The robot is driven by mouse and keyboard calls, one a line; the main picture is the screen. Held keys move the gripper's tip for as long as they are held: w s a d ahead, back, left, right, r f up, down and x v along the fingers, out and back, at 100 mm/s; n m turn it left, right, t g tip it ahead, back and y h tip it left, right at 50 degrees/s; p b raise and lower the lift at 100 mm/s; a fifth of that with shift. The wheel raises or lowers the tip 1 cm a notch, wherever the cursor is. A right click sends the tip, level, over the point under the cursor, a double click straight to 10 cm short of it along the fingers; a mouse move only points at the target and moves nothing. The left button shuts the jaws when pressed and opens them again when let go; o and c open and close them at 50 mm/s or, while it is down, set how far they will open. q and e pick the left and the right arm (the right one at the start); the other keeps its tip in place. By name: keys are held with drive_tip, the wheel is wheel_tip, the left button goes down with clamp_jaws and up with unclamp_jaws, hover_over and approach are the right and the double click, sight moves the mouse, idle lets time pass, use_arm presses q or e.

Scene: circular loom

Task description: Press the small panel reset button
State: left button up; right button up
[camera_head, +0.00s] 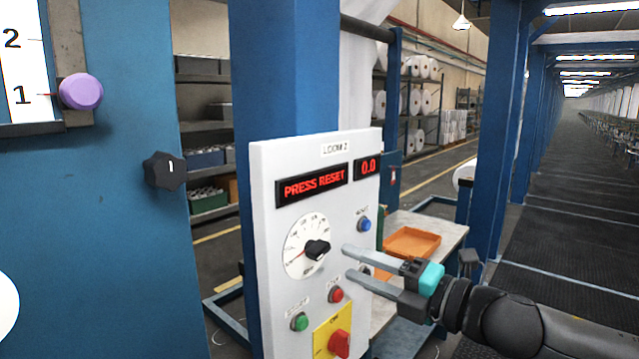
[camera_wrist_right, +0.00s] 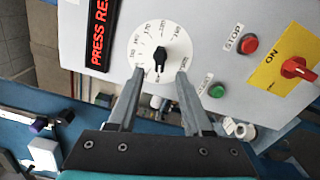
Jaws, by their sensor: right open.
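The white control panel (camera_head: 270,215) has a red display reading "PRESS RESET" (camera_head: 312,185). The small blue reset button (camera_head: 364,224) sits on the panel's right side under its label. My right gripper (camera_head: 348,261) is open and empty, with its two fingertips in front of the panel just below the blue button and right of the dial (camera_head: 293,258). I cannot tell whether the tips touch the panel. In the right wrist view, the open fingers (camera_wrist_right: 160,73) straddle the lower part of the dial with its black knob (camera_wrist_right: 162,54). The blue button is not seen there. My left gripper is not in view.
The panel also has a green button (camera_head: 299,322), a red stop button (camera_head: 336,295) and a red switch (camera_head: 340,344) on a yellow plate. An orange tray (camera_head: 411,242) lies on a table behind. A blue post (camera_head: 285,75) stands behind the panel.

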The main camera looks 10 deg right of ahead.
clamp_jaws()
idle(1.5)
